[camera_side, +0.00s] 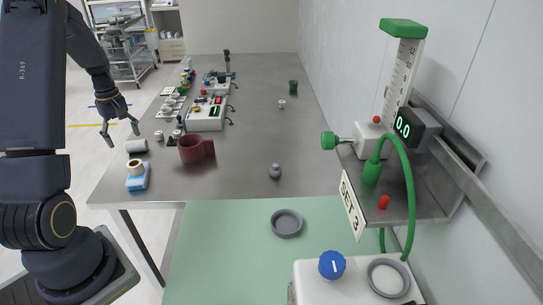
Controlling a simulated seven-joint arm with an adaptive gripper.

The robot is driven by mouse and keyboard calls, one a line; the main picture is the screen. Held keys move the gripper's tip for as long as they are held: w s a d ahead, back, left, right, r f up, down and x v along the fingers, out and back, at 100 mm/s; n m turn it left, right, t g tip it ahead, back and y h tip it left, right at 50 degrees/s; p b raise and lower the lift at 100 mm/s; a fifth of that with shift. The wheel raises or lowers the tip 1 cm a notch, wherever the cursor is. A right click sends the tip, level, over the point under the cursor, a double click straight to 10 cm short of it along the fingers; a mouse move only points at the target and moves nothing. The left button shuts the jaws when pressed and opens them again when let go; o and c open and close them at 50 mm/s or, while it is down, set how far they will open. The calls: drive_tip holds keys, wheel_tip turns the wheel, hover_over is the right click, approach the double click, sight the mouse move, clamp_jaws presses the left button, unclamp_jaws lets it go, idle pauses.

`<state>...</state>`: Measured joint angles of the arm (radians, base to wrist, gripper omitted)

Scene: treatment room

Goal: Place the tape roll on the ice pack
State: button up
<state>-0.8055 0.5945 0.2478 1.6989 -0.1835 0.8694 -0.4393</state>
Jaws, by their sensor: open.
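A tape roll (137,168), cream with a tan centre, appears to rest on the far part of a blue and white ice pack (137,183). The ice pack lies near the left front corner of the steel table. My gripper (122,134) is open and empty at the table's left edge. In the picture it is above and to the left of the tape roll, clearly apart from it. The underside of the roll is hidden, so its contact with the pack cannot be seen fully.
A grey-white cylinder (136,145) stands between my gripper and the roll. Control boxes (206,116) and small parts fill the table behind. The table's middle (250,120) is mostly clear.

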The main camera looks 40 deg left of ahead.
drive_tip(key=w+d+r+m+t, duration=0.1)
drive_tip(key=w+d+r+m, duration=0.25)
drive_tip(key=d+r, duration=0.45)
drive_tip(key=w+d+r+m+t, duration=0.15)
drive_tip(key=d+r+m, duration=0.3)
drive_tip(key=d, duration=0.55)
drive_tip(key=s+d+r+m+t, duration=0.1)
drive_tip(key=s+d+m, duration=0.3)
drive_tip(key=d, duration=0.5)
drive_tip(key=s+d+r+m+t, duration=0.2)
drive_tip(key=s+d+m, duration=0.3)
drive_tip(key=d, duration=0.5)
drive_tip(key=shift+s+r+m, duration=0.25)
drive_tip(key=shift+r+m, duration=0.25)
drive_tip(key=shift+r, duration=0.4)
drive_tip(key=shift+o, duration=0.3)
